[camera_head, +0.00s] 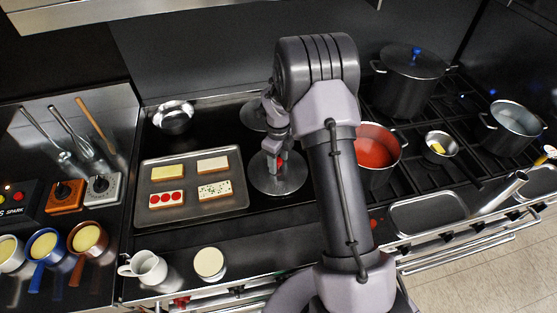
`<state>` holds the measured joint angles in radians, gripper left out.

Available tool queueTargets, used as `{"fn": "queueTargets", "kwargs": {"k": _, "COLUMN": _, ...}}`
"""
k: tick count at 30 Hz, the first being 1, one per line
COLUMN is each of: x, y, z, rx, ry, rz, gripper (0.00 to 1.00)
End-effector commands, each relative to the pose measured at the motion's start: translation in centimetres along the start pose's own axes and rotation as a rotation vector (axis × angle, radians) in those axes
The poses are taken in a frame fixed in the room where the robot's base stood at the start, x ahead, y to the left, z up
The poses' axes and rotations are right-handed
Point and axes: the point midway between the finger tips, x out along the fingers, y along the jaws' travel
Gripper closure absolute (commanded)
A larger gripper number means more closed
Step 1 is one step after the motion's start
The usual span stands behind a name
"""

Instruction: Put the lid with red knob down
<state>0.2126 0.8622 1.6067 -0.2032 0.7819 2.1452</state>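The lid with red knob (276,184) is a round, dark metallic disc in the middle of the view, right of the baking tray and left of the pot of red sauce. It looks about level over the dark cooktop; I cannot tell whether it touches the surface. My gripper (276,158) points down over its centre, with a bit of the red knob showing between the fingers. It appears shut on the knob. My arm hides part of the area to the right of the lid.
Another round lid (252,117) lies just behind, partly hidden by my arm. A baking tray (239,197) with several bread slices is at left. A pot of red sauce (391,166) stands uncovered at right. A tall pot (405,90) has a blue-knobbed lid. A small bowl (174,122) stands behind the tray.

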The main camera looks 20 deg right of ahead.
Motion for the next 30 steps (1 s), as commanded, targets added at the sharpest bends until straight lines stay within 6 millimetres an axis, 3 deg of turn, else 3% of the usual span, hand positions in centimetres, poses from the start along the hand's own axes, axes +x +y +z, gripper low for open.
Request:
{"fn": "queueTargets", "kwargs": {"k": 7, "x": -0.9, "y": 0.0, "z": 0.0, "rx": 0.000, "ry": -0.001, "rz": -0.001, "gripper": 0.49}}
{"fn": "queueTargets", "kwargs": {"k": 15, "x": -8.4, "y": -0.1, "z": 0.1, "rx": 0.000, "ry": -0.002, "rz": -0.002, "gripper": 0.49}}
{"fn": "queueTargets", "kwargs": {"k": 23, "x": -12.6, "y": 0.2, "z": 0.0, "rx": -0.015, "ry": -0.004, "rz": -0.003, "gripper": 0.49}}
{"fn": "queueTargets", "kwargs": {"k": 26, "x": -16.6, "y": 1.9, "z": -0.1, "rx": -0.174, "ry": -0.043, "rz": -0.028, "gripper": 0.49}}
{"fn": "queueTargets", "kwargs": {"k": 29, "x": -23.4, "y": 6.5, "z": -1.4, "rx": -0.534, "ry": -0.113, "rz": -0.095, "gripper": 0.49}}
{"fn": "queueTargets", "kwargs": {"k": 30, "x": -26.1, "y": 9.0, "z": -2.5, "rx": -0.711, "ry": -0.141, "rz": -0.134, "gripper": 0.49}}
